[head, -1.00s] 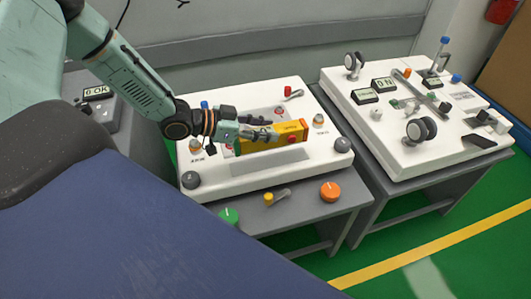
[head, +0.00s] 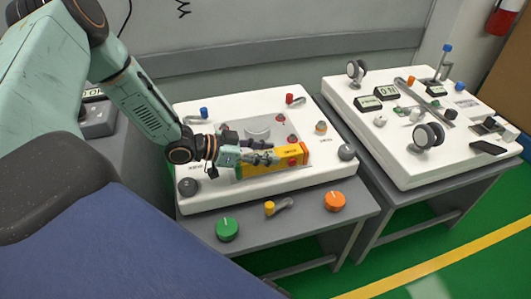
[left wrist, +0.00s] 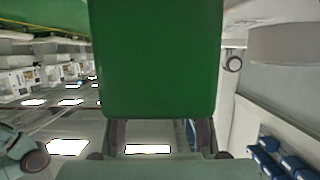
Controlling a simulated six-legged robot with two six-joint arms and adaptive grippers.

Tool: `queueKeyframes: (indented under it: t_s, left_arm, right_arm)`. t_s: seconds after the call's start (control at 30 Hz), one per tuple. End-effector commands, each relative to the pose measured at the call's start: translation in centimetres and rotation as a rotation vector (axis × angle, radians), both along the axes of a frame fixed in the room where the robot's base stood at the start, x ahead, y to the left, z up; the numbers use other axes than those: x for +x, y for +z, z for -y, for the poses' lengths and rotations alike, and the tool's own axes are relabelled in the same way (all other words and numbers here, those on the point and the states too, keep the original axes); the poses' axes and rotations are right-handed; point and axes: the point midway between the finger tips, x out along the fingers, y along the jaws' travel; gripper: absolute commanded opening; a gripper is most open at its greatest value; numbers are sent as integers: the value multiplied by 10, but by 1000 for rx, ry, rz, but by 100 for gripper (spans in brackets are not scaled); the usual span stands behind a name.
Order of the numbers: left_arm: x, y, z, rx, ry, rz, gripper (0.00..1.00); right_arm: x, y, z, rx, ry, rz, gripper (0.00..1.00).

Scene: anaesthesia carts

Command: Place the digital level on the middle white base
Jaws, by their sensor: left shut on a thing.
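The digital level is a yellow bar (head: 292,153) with a red mark, seen in the head view. My left gripper (head: 265,153) is shut on it and holds it low over the front part of the middle white base (head: 220,118). The bar lies lengthwise across a grey panel (head: 257,127) in this base. I cannot tell whether the bar touches the base. The gripper fingers hide part of it. In the left wrist view a flat green face (left wrist: 155,60) fills the upper middle between the dark fingers; I cannot tell what it belongs to. My right gripper is not in view.
Green (head: 228,229) and orange (head: 334,201) knobs and a small yellow-tipped lever (head: 272,208) sit on the grey stand's front. Blue-topped (head: 204,112) and red-topped (head: 291,99) fittings rise from the base. Another white base (head: 400,155) with wheels and displays stands at the right.

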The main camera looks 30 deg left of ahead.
Motion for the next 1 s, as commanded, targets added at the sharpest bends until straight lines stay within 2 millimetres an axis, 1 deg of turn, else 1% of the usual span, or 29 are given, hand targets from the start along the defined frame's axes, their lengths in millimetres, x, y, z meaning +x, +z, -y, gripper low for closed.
queueKeyframes:
  t_s: [0.03,0.07,0.3,0.57,0.67,0.77,1.0]
  left_arm:
    - [0,-2,0,0,0,0,0]
    - [0,-2,0,1,0,-1,40]
    - [0,-2,0,0,0,0,61]
    - [0,-2,0,0,0,0,62]
    - [0,2,0,-1,0,1,62]
    - [-4,6,-4,-2,4,0,62]
    - [-24,19,-21,-2,5,0,62]
  right_arm:
    - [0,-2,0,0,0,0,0]
    - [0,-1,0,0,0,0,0]
    - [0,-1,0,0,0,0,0]
    - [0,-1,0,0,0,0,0]
    - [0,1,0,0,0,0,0]
    - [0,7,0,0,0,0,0]
    - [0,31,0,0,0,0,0]
